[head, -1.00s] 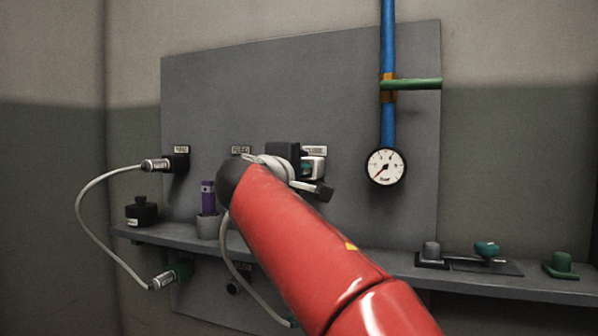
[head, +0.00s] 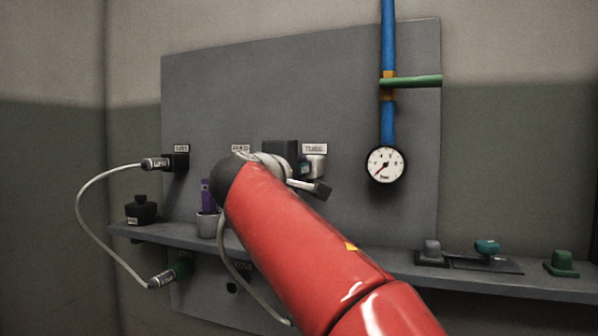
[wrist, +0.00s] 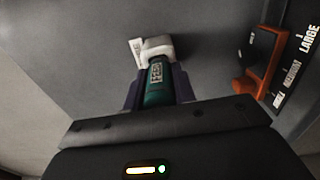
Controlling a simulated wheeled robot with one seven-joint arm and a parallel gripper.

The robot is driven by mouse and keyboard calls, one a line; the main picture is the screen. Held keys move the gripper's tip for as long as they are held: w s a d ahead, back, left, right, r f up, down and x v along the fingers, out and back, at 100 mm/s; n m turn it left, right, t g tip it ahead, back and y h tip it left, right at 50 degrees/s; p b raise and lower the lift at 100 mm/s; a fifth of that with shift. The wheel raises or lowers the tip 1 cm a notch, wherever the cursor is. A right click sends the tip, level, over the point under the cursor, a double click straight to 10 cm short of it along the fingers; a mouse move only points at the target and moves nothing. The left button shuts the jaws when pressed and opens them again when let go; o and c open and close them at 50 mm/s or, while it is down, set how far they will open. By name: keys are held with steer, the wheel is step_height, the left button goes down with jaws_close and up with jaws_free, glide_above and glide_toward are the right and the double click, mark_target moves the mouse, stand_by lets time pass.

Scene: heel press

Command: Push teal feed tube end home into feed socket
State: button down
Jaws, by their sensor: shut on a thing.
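The teal feed tube end (wrist: 157,92) is between the two dark fingers of my gripper (wrist: 156,80), which is shut on it. A label is on its upper face. A pale fitting (wrist: 153,50) sits right at its far end against the grey panel; I cannot tell how deep the tube end sits in it. In the head view a pale fitting (head: 315,166) is under the TUBE plate, with a bit of teal just left of it. My gripper (head: 303,170) is mostly hidden by my red arm. Whatever is below the FEED plate is hidden behind my wrist.
A white hose (head: 88,205) loops at the left between two plugged ends. A shelf (head: 400,265) runs below the panel, with a purple item in a cup (head: 207,225). A gauge (head: 385,165) hangs from a blue pipe. An orange-and-black part (wrist: 258,60) is at right.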

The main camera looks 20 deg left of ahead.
steer(key=shift+s+a+b, duration=0.2)
steer(key=shift+s+b, duration=0.7)
steer(key=shift+s, duration=1.55)
